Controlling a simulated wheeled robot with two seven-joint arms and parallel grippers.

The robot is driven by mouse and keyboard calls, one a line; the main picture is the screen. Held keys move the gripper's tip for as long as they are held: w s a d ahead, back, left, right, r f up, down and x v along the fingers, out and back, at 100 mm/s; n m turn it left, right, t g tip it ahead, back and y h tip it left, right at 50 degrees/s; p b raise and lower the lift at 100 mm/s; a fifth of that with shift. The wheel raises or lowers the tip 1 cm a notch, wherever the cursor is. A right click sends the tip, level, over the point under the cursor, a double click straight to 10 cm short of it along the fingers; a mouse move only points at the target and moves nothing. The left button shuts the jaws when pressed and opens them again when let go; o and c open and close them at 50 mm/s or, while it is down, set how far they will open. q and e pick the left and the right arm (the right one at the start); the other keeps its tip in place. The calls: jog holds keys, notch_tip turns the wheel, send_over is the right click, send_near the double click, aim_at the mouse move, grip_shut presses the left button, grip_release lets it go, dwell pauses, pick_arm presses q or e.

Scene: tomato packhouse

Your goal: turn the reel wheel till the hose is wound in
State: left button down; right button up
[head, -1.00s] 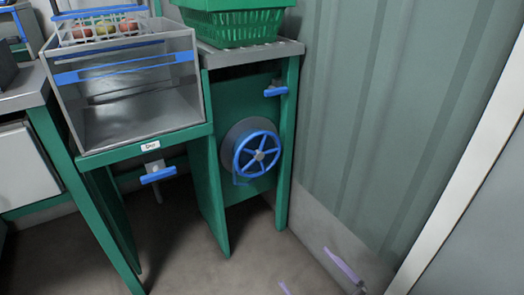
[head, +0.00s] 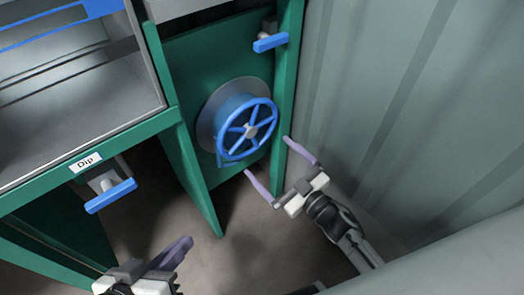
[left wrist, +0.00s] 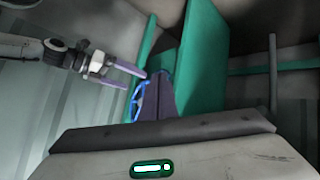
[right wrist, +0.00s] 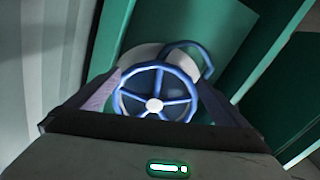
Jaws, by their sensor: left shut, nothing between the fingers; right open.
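The blue spoked reel wheel (head: 251,131) is mounted on a green panel, in front of a pale grey disc (head: 208,112). Blue hose (head: 224,158) shows behind the wheel's rim at lower left. In the right wrist view the wheel (right wrist: 154,104) is seen face-on, with a blue loop of hose (right wrist: 192,46) above it. My right gripper (head: 267,156) is open and empty, just below and right of the wheel, its fingers pointing at it. It appears apart from the rim. My left gripper (head: 186,242) is shut and empty, low and left of the wheel.
A blue-handled valve (head: 270,42) sits above the wheel, and another blue handle (head: 110,195) hangs under the steel dip tank (head: 90,150) at left. A green leg panel (head: 190,165) stands between. A corrugated wall (head: 400,100) closes the right side.

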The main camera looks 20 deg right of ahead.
pick_arm(q)
jog(key=shift+w+d+r+t+h+b, duration=0.15)
jog(key=shift+d+r+h+b, duration=0.1)
jog(key=shift+r, duration=0.25)
jog(key=shift+w+d+r+t+h+b, duration=0.15)
jog(key=shift+d+r+b, duration=0.1)
jog(key=shift+r, duration=0.25)
pick_arm(e)
jog(key=x, duration=0.4)
jog(key=shift+w+a, duration=0.1)
jog(key=shift+w, duration=0.15)
pick_arm(q)
jog(key=shift+a+f, duration=0.1)
pick_arm(e)
jog(key=c, duration=1.3)
